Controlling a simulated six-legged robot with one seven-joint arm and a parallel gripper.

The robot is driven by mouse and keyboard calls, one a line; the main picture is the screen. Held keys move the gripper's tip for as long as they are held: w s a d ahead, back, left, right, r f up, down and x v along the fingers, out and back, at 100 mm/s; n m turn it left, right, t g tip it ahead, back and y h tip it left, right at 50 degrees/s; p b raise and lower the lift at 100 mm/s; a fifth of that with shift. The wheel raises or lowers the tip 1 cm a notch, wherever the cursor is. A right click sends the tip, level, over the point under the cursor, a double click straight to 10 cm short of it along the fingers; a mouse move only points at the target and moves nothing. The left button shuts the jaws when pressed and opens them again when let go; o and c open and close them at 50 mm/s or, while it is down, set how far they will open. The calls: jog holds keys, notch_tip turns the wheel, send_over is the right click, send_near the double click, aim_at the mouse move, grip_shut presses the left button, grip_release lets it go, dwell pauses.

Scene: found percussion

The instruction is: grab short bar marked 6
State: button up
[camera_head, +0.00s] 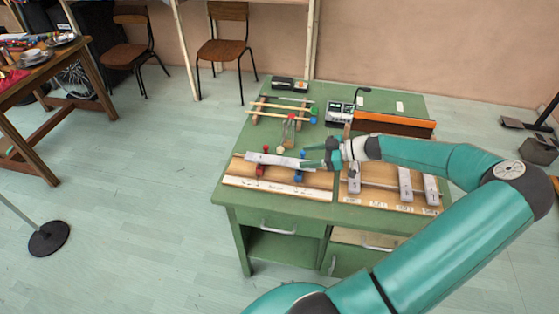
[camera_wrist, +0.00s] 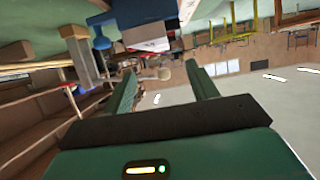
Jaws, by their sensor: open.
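Several short grey metal bars stand in a wooden rack (camera_head: 388,205) on the right front of the green table in the head view: one at its left (camera_head: 354,182), one further right (camera_head: 405,184) and one at its right end (camera_head: 431,189). Their marks are too small to read, so I cannot tell which is marked 6. A longer pale bar (camera_head: 273,159) lies across red and blue supports on the left board. My gripper (camera_head: 312,156) is open above the table, near this bar's right end. Its two green fingers (camera_wrist: 162,84) show apart in the wrist view, with nothing gripped between them.
The green table (camera_head: 232,212) also bears a red-capped bottle (camera_head: 289,131), a wooden frame with coloured ends, a small device (camera_head: 340,112) and an orange-brown block (camera_head: 392,125) behind my forearm.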

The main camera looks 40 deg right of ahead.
aim_at(280, 160)
jog(key=x, duration=0.8)
jog(key=shift+d+f, duration=0.1)
jog(key=c, duration=1.2)
